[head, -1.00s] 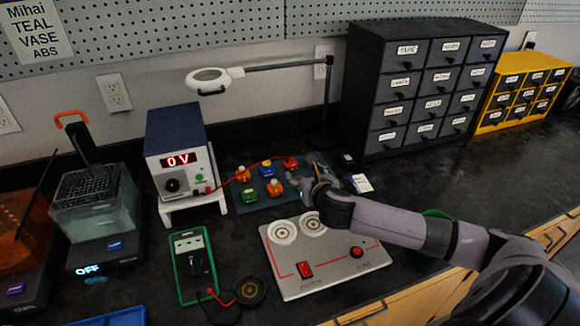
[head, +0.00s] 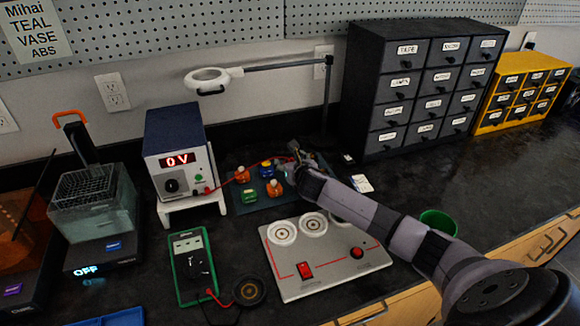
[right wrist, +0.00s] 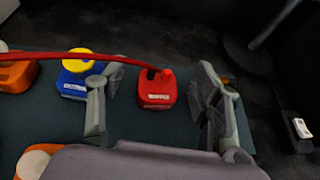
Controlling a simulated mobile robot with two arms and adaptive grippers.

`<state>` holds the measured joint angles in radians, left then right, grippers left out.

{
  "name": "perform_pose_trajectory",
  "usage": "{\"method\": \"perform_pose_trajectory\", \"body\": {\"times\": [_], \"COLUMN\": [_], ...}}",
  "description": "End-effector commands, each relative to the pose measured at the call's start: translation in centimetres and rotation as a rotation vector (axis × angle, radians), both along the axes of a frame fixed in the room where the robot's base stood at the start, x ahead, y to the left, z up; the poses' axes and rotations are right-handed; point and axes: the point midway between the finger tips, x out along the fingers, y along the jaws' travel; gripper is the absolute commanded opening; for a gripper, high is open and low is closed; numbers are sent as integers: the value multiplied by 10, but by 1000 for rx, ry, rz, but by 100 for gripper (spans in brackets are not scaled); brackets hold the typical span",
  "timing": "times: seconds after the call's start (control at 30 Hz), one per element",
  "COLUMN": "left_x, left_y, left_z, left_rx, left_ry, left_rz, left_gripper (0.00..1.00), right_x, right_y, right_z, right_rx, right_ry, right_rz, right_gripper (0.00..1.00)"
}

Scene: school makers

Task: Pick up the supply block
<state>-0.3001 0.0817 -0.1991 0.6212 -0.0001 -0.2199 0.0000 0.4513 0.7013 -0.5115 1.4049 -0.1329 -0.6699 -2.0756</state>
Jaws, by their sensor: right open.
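A red block (right wrist: 158,97) with a small white label, too small to read, sits on a dark teal mat (right wrist: 128,130). A red wire (right wrist: 110,59) runs to its top. My right gripper (right wrist: 152,84) is open, with one finger on each side of the red block and a gap to it on both sides. In the head view my right gripper (head: 297,154) is over the back right of the mat and hides the red block. My left gripper is not in view.
A blue block (right wrist: 75,85) with a yellow top stands just left of the left finger. Orange blocks (head: 274,188) and a green block (head: 250,196) share the mat. A power supply (head: 178,160) reading 0 V stands left. A lamp base (right wrist: 250,55) stands behind.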

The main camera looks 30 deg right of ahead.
Motion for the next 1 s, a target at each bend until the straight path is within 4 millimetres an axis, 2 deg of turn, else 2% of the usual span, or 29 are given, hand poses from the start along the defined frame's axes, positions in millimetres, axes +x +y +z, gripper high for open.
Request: {"method": "perform_pose_trajectory", "body": {"times": [0.33,1.0], "left_x": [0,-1], "left_y": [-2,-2], "left_z": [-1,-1], "left_rx": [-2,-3], "left_ry": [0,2], "left_rz": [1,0], "left_gripper": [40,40], "right_x": [5,5], "right_y": [-2,-2], "right_z": [-2,-2], "right_rx": [-1,-1], "right_ry": [0,0], "right_rz": [1,0], "right_gripper": [58,14]}}
